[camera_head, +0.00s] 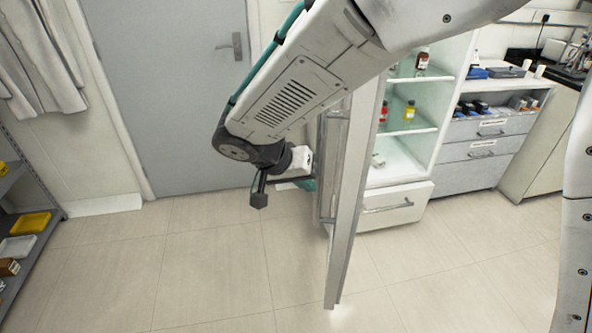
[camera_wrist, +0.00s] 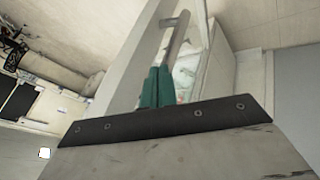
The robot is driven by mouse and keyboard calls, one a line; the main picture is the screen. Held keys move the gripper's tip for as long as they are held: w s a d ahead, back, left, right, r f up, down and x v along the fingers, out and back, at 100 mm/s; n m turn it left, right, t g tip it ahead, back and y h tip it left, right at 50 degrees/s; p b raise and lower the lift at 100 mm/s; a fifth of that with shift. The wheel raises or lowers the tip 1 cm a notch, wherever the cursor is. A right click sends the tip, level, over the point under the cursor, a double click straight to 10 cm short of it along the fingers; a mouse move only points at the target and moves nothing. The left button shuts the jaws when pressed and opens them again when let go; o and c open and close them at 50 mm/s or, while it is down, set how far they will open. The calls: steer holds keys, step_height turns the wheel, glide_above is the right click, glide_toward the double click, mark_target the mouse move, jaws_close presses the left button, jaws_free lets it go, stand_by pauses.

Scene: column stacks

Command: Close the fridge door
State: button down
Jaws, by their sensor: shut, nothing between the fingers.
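The fridge (camera_head: 450,110) stands at the back right with its lit shelves exposed. Its door (camera_head: 347,205) is wide open and juts out towards me, seen nearly edge-on. My gripper (camera_head: 308,184) has teal fingers and is on the left side of the door, close to it, partly hidden by my wrist. In the wrist view the shut fingers (camera_wrist: 156,87) are empty and point towards a metal bar handle (camera_wrist: 176,35) on a pale panel. I cannot tell whether the fingers touch the handle or panel.
Bottles, one of them yellow (camera_head: 409,110), stand on the fridge shelves. A white drawer (camera_head: 395,207) is below. A grey drawer cabinet (camera_head: 490,150) is to the right. A shelf rack with a yellow tray (camera_head: 30,223) is at far left. The floor (camera_head: 215,270) is clear.

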steer(key=shift+w+d+f, duration=0.1)
steer(key=shift+d+f, duration=0.15)
steer(key=shift+d, duration=0.55)
steer(key=shift+w+d+f, duration=0.1)
steer(key=shift+d+f, duration=0.1)
steer(key=shift+d, duration=0.65)
steer(key=shift+d+f, duration=0.25)
steer(key=shift+d, duration=0.55)
